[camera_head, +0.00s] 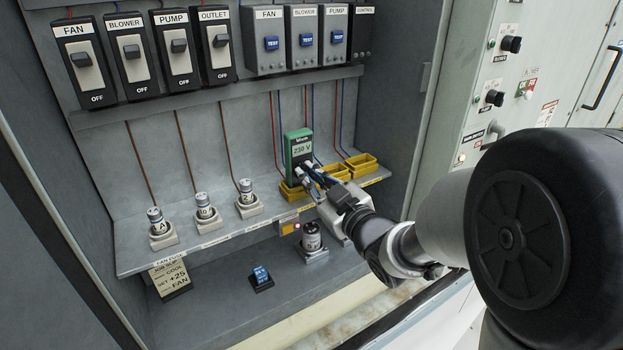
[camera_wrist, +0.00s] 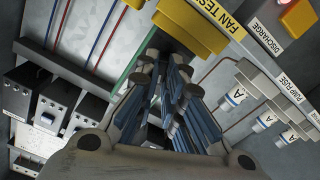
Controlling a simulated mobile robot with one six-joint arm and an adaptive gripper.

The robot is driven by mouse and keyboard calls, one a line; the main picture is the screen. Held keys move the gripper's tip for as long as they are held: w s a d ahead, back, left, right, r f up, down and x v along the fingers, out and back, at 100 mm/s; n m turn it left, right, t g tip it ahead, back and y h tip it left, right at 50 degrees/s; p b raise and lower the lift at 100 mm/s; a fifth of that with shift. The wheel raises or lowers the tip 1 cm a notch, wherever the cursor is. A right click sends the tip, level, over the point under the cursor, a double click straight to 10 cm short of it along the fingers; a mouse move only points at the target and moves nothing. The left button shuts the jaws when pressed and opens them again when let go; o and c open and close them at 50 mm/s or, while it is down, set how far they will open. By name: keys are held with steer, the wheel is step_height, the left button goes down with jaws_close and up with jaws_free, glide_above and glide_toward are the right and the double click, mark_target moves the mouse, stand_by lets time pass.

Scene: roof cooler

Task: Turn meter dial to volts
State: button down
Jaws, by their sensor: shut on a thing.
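The green meter (camera_head: 298,140) stands upright on the shelf, at the back in a yellow tray (camera_head: 290,194). Its display appears to read 230 V. My gripper (camera_head: 313,176) is at the lower front of the meter, its fingers shut on the meter dial. The fingers hide the dial, so its pointer and markings do not show. In the wrist view my gripper (camera_wrist: 165,58) reaches up to the yellow tray (camera_wrist: 205,22) labelled FAN TEST, with a green meter edge (camera_wrist: 124,78) beside the fingers.
More yellow trays (camera_head: 361,162) stand to the right. Several white-based fuses (camera_head: 247,198) stand on the shelf to the left. Below are a cylindrical part (camera_head: 312,238), a blue switch (camera_head: 261,278) and a job slip (camera_head: 171,278). Switches (camera_head: 176,48) line the wall above.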

stand_by(0.3)
steer(key=c, duration=1.5)
jaws_free()
steer(key=v, duration=0.7)
steer(key=shift+s+d, duration=0.15)
steer(key=shift+s, duration=0.05)
